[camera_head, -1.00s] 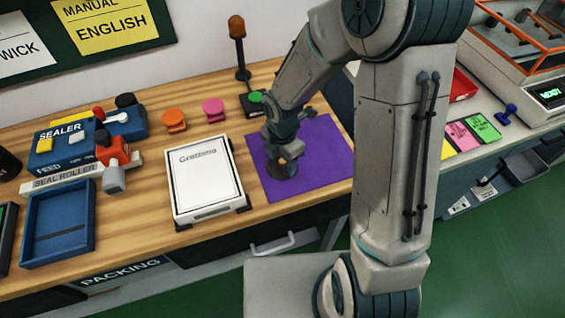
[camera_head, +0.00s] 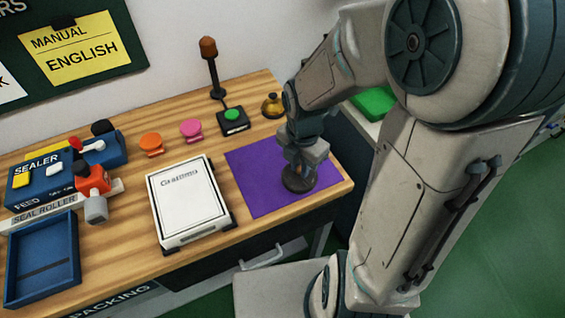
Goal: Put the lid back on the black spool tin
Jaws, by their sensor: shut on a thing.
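My gripper (camera_head: 301,165) points down over the right part of the purple mat (camera_head: 250,195). It is shut on a dark round thing (camera_head: 298,185) low over the mat. This looks like the black spool tin, its lid, or both together. My fingers cover its top, so I cannot tell where the tin ends and the lid begins, or whether it touches the mat.
A white scale-like device (camera_head: 188,205) stands left of the mat. A green button box (camera_head: 233,121), a brass-coloured knobbed object (camera_head: 272,105) and a beacon post (camera_head: 211,70) stand behind. Pink (camera_head: 191,129) and orange (camera_head: 151,144) pieces, the sealer (camera_head: 38,182) and a blue tray (camera_head: 43,262) lie left. The mat's left part is clear.

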